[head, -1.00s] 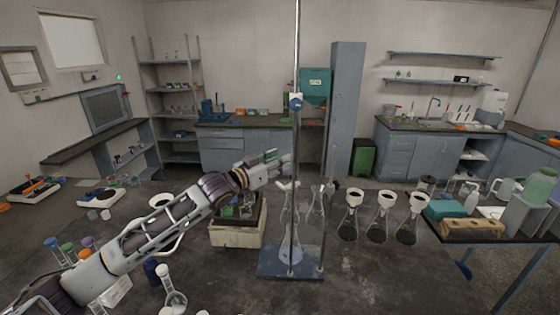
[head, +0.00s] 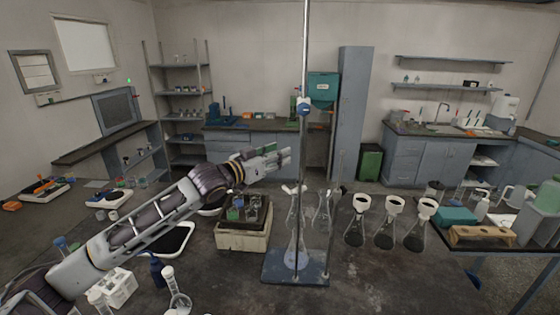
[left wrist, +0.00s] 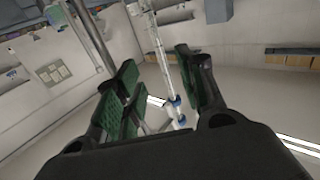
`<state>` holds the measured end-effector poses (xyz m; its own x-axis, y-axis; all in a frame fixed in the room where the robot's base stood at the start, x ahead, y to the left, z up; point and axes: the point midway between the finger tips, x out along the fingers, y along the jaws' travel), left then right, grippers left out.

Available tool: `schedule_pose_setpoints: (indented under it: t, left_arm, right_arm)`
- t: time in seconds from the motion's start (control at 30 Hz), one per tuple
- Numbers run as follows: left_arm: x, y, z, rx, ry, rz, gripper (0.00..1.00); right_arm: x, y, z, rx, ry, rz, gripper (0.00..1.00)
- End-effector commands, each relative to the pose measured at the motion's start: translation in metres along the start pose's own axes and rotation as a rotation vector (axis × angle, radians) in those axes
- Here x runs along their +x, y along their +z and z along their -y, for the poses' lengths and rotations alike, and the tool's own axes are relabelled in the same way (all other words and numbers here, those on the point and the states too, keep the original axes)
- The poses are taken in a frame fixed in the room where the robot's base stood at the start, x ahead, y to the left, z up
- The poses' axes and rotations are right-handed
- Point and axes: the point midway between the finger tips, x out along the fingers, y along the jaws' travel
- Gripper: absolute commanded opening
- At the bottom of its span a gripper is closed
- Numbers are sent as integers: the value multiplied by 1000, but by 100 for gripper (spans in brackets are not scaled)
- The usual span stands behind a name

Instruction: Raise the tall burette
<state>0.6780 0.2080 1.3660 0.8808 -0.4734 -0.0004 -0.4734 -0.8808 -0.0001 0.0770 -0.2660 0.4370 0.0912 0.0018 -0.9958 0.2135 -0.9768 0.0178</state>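A stand with a tall metal rod (head: 306,45) rises from a flat blue base plate (head: 282,270) on the dark bench, with a blue clamp (head: 304,107) high on it. A glass flask (head: 297,247) stands on the plate. I cannot clearly tell the tall burette from the rod in the head view. My left gripper (head: 288,157) is just left of the rod, below the clamp. In the left wrist view the left gripper (left wrist: 160,88) is open, and a pale slim tube with blue fittings (left wrist: 160,55), perhaps the burette, shows beyond its green-padded fingers, apparently not gripped. My right gripper is out of view.
Several funnel-topped flasks (head: 390,225) stand right of the stand. Bench in front of the stand is clear.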

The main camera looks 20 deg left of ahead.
Motion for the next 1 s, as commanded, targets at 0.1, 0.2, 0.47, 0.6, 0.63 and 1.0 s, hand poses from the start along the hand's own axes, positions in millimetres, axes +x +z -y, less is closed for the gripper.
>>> schedule_pose_setpoints:
  t: [0.1, 0.2, 0.47, 0.6, 0.63, 1.0]
  left_arm:
    - [-7, -9, 0, 2, 0, -1, 39]
    - [-12, -17, 0, 1, 0, -1, 39]
    - [-17, -24, 0, 0, 0, 0, 39]
    - [-17, -24, 0, 0, 0, 0, 39]
    - [-17, -24, 0, 0, 0, 0, 39]
    - [-17, -24, 0, 0, 1, 0, 39]
  right_arm:
    - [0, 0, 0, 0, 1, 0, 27]
    - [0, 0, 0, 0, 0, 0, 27]
    - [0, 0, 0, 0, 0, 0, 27]
    - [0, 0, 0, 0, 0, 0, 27]
    - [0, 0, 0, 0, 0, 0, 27]
    - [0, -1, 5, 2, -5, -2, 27]
